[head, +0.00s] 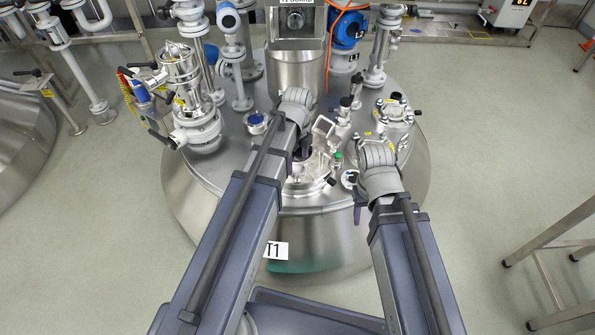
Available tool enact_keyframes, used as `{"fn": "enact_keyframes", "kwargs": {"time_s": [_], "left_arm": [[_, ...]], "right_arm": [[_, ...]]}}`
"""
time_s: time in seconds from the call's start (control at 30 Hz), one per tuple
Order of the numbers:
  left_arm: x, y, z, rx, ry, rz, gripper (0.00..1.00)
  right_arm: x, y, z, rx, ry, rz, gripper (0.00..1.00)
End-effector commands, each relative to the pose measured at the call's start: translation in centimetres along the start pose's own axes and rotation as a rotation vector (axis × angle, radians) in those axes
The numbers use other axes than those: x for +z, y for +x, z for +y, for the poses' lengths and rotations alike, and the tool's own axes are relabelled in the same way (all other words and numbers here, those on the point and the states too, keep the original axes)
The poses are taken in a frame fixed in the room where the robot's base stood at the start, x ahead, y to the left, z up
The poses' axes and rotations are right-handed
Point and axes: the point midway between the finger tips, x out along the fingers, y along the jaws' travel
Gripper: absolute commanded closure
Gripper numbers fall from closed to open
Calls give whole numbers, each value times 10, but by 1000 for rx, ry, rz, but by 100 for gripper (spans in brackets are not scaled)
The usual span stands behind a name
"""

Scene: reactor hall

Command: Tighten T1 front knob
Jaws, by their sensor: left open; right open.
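The steel vessel T1 (330,235) stands in front of me, with its label T1 (276,250) on the front wall. On its lid, near the front, is a round hatch (308,190) with a raised clear or shiny cover (323,135) and small fittings around it. My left arm crosses the lid, and its gripper (301,156) is over the hatch area, open, with the fingers partly hidden by the arm. My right gripper (358,207) is open, right of the hatch, near the lid's front edge. I cannot tell which small part is the front knob; my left arm covers part of the hatch rim.
A valve assembly (188,95) stands on the lid's left, a flanged port (395,112) on its right. A motor column (296,65) and a blue pump (345,30) stand behind. A metal frame (555,255) is at the right.

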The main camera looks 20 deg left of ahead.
Motion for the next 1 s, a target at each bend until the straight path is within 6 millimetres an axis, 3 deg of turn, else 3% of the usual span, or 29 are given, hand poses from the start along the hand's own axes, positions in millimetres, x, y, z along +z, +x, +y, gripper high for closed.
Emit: {"fn": "enact_keyframes", "kwargs": {"time_s": [1.0], "left_arm": [[0,0,0,0,-1446,0,12]], "right_arm": [[0,0,0,0,0,0,50]]}}
